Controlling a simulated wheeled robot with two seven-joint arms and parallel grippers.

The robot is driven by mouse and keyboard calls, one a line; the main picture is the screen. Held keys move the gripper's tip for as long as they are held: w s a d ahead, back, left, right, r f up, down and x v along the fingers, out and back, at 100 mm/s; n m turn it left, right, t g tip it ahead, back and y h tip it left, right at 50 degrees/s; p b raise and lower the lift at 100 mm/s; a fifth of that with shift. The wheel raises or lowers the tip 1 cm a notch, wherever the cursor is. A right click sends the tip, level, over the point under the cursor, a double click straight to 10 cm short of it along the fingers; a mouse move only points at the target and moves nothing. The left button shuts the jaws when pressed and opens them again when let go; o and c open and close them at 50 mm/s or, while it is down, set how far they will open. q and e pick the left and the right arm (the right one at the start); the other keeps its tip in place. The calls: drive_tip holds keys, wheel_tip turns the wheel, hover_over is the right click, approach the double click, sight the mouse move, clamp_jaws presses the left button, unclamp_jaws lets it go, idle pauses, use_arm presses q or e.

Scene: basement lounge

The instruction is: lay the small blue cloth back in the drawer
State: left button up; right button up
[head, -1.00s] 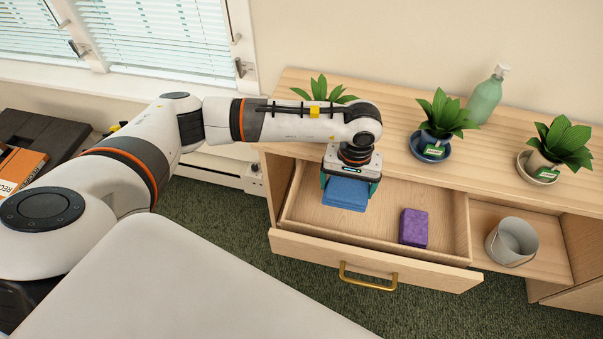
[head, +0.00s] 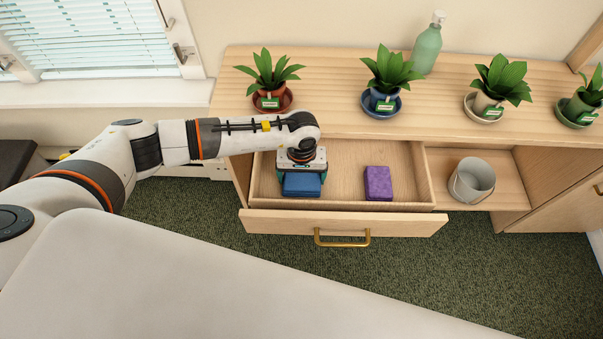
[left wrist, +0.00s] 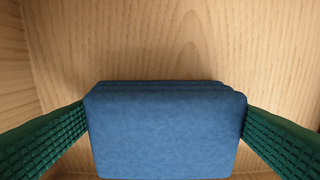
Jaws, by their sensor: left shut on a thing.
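The small blue cloth (head: 301,185) is a folded block held in my left gripper (head: 301,178), over the left part of the open drawer (head: 340,195). In the left wrist view the blue cloth (left wrist: 165,130) sits between the two green finger pads (left wrist: 165,125), which touch its sides. The drawer's wooden floor (left wrist: 150,40) shows behind it. I cannot tell whether the cloth touches that floor. A purple folded block (head: 378,183) lies in the drawer to the right of the cloth. My right gripper is not in view.
Potted plants stand on the cabinet top (head: 340,115), with a green bottle (head: 427,48) behind them. A grey bucket (head: 472,181) stands in the open shelf right of the drawer. The brass handle (head: 342,239) is on the drawer front. Drawer floor around the purple block is free.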

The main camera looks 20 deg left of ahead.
sight(301, 176)
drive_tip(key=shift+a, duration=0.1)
use_arm(q)
drive_tip(key=shift+f, duration=0.15)
drive_tip(key=o, duration=0.6)
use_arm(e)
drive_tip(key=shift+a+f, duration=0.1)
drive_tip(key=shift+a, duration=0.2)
use_arm(q)
drive_tip(key=shift+r, duration=0.35)
wheel_tip(301, 176, up, 12)
drive_tip(key=shift+f+b, duration=0.15)
drive_tip(key=shift+b, duration=0.25)
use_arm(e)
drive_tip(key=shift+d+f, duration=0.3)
